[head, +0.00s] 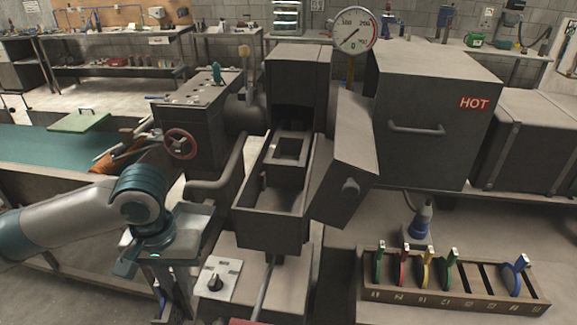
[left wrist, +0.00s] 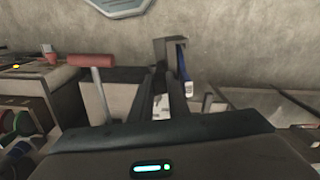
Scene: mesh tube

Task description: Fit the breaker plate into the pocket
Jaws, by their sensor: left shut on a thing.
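My left gripper (head: 163,292) points down at the lower left of the head view, left of the machine, its fingertips hard to make out. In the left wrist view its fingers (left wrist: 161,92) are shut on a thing. A grey piece with a blue, white-tagged part (left wrist: 184,78) shows at the fingers; it may be the breaker plate, but its outline is partly hidden. The likely pocket is the square opening (head: 289,149) in the machine's middle, apart from the gripper and with no plate visible in it. My right gripper is not in view.
A hinged block (head: 346,165) stands open right of the opening. A HOT-marked box (head: 436,105) is behind it. A rack (head: 450,291) holds several coloured-handled plates and has empty slots. A red handwheel (head: 181,144) and a knob panel (head: 218,280) are near my left arm.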

